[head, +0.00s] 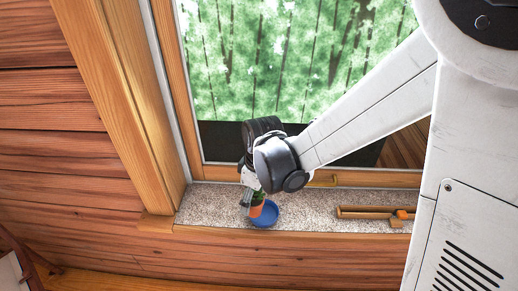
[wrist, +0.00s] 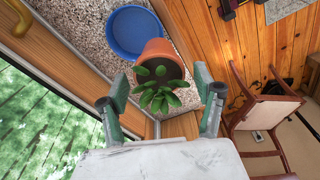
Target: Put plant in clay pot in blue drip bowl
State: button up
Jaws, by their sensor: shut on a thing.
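The plant in a clay pot shows its orange pot (head: 257,205) low under my gripper (head: 250,197) in the head view. In the wrist view the pot (wrist: 158,53) and its green leaves lie between the two fingers of my gripper (wrist: 161,82), which is shut on it. The pot looks tilted in the wrist view. The blue drip bowl (head: 266,219) is on the speckled sill, and its left part is hidden by the pot. In the wrist view the empty-looking bowl (wrist: 130,32) is beside the pot, partly overlapped by it. I cannot tell how high the pot is.
The stone sill (head: 310,215) is narrow, with a window (head: 295,65) behind it and a log wall (head: 85,130) at left. A wooden rack with an orange part (head: 372,213) lies farther right. A chair (wrist: 265,112) stands below in the wrist view.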

jog(key=shift+w+d+f+b, duration=0.2)
jog(key=shift+w+d+f, duration=0.3)
jog(key=shift+f, duration=0.55)
jog(key=shift+w+d+f+b, duration=0.15)
jog(key=shift+w+d+f, duration=0.35)
jog(key=shift+f, duration=0.6)
jog(key=shift+w+d+f+b, duration=0.2)
jog(key=shift+w+d+f, duration=0.3)
jog(key=shift+f, duration=0.55)
jog(key=shift+s+d, duration=0.1)
jog(key=shift+s, duration=0.05)
jog(key=shift+f, duration=0.2)
jog(key=o, duration=1.4)
jog(key=shift+r, duration=0.1)
